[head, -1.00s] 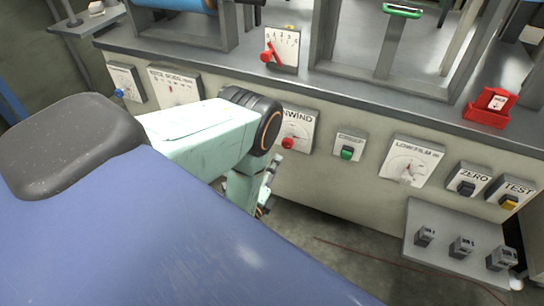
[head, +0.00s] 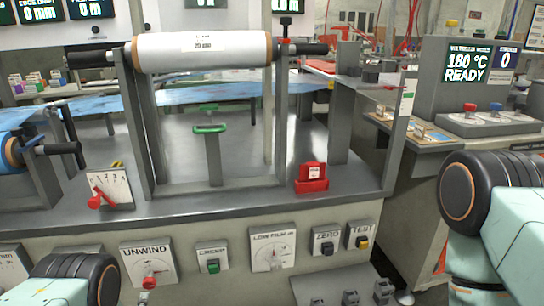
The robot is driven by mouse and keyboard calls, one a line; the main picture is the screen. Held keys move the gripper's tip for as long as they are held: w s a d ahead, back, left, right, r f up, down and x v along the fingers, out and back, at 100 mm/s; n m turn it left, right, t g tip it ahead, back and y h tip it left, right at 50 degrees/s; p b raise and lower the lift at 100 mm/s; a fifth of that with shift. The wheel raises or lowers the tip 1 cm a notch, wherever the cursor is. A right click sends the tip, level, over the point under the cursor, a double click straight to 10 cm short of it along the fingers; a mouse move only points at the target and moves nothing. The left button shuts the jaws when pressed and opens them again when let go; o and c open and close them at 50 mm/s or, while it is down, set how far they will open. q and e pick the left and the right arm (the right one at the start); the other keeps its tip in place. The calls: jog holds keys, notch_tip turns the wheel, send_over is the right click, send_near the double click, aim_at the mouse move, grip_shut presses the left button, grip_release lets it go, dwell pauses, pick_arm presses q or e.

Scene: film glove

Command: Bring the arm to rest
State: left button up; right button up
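In the head view, a pale green link of my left arm with a black joint shows at the bottom left. A pale green link of my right arm with a large black joint shows at the right edge. Neither gripper is in the picture, so I cannot see whether they hold anything. The machine bench (head: 300,207) stands in front of me, and the visible arm parts are on my side of its front panel.
A white film roll (head: 203,52) sits on a grey frame. The bench carries a red lever dial (head: 110,190) and a red holder (head: 312,177). The front panel has an UNWIND knob (head: 150,283) and a LOW FILM dial (head: 273,250). A control box (head: 476,83) reads 180 °C READY.

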aim_at(149, 286)
pick_arm(q)
jog(key=x, duration=0.8)
jog(key=shift+w+a, duration=0.15)
jog(key=shift+w, duration=0.2)
